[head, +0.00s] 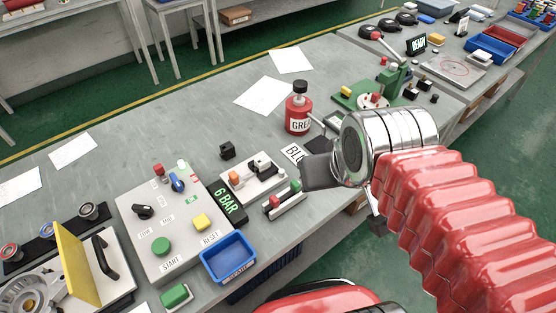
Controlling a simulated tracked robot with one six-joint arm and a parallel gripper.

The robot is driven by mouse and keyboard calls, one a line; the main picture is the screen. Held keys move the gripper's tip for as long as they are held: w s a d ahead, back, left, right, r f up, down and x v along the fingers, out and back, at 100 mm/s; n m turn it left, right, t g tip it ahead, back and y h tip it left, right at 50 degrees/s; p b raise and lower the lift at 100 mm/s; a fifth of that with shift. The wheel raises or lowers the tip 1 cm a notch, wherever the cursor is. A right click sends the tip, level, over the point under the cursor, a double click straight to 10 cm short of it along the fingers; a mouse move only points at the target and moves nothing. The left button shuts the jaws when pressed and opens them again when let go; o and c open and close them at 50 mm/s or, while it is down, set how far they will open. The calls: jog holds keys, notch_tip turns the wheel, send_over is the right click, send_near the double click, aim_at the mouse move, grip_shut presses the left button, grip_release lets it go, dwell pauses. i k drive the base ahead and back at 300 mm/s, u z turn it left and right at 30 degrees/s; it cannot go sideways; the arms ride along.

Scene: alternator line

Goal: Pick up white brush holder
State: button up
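A small white piece (263,160) with dark parts sits on a pale fixture block (262,189) near the middle of the bench in the head view. It may be the white brush holder, but it is too small to be sure. An orange piece (236,178) is beside it on the same block. My gripper (318,172) is over the bench to the right of this block, apart from the white piece. Only a dark grey part of it shows beyond the silver wrist, so its opening and grip cannot be seen.
A red grease bottle (298,115) stands behind my gripper. A green hand press (390,80) is at the upper right. A control panel (150,232), a blue bin (230,258) and a 6 BAR display (227,203) are left of the block. The bench behind the panel is mostly clear.

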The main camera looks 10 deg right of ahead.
aim_at(263, 162)
jog(key=z, duration=0.35)
jog(key=k, duration=1.15)
jog(key=u, duration=1.15)
jog(key=i, duration=1)
jog(key=u, duration=0.05)
